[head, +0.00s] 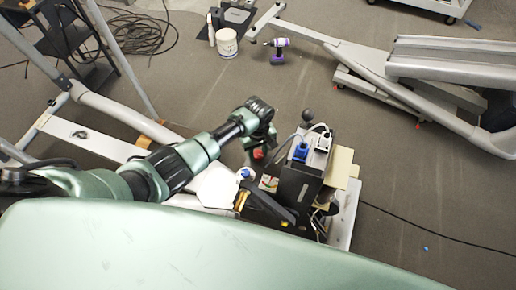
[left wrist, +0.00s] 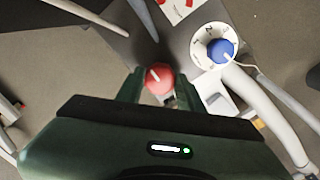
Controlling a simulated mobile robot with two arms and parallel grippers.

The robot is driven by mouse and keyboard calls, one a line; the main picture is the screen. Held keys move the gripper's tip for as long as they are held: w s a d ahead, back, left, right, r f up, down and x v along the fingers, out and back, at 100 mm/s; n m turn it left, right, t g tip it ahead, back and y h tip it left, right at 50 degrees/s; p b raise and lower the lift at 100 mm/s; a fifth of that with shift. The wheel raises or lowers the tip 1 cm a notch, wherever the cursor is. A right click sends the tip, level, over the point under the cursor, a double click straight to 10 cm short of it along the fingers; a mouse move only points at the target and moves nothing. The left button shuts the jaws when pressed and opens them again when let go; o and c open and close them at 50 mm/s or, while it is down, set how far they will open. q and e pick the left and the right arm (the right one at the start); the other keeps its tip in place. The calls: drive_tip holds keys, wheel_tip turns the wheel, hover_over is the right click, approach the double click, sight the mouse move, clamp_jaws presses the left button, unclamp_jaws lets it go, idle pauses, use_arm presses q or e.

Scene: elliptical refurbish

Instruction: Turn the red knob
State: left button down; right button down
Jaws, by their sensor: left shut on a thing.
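The red knob (left wrist: 159,79) is round, with a pale pointer line, and sits between the fingertips of my left gripper (left wrist: 160,88) in the left wrist view. The fingers are shut on its sides. In the head view the red knob (head: 258,153) shows as a small red spot beneath my left gripper (head: 258,148), partly hidden by it. A blue knob (left wrist: 221,51) on a white numbered dial is to the right of the red knob in the left wrist view and apart from the gripper. My right gripper is not seen.
A black box (head: 299,182) with blue and white plugs stands right of my left gripper. A grey exercise machine frame (head: 420,85) is at upper right. A white bucket (head: 227,43) and purple drill (head: 278,50) stand on the floor behind. Open floor lies between.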

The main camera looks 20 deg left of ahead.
sight(258, 154)
use_arm(q)
drive_tip(key=shift+n, duration=0.4)
drive_tip(key=c, duration=0.9)
unclamp_jaws()
drive_tip(key=shift+r, duration=0.15)
wheel_tip(258, 154, up, 8)
drive_tip(key=shift+f+p, duration=0.2)
drive_tip(key=shift+p, duration=0.35)
